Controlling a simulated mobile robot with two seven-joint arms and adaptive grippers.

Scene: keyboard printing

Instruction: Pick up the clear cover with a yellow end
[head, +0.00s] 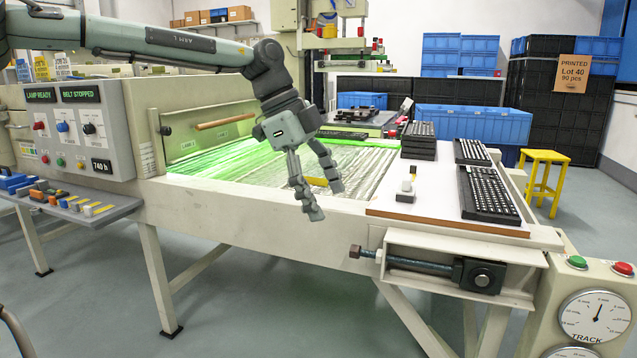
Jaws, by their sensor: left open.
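My left gripper (325,200) is open, its two fingers pointing down over the front edge of the green-lit machine bed. A small yellow strip (318,181) shows between the fingers, at the near side of the bed; it looks like the yellow end of the cover. The clear part is hard to make out against the streaked, shiny bed (370,165), and the fingers hide some of this area. I cannot tell whether the fingers touch it. My right gripper is not in view.
Right of the gripper, a white table (432,212) holds a small block with a handle (406,189), a stack of dark keyboards (418,140) and more keyboards (487,193). A control panel (80,130) stands at left. A screw clamp (430,267) sits below the table edge.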

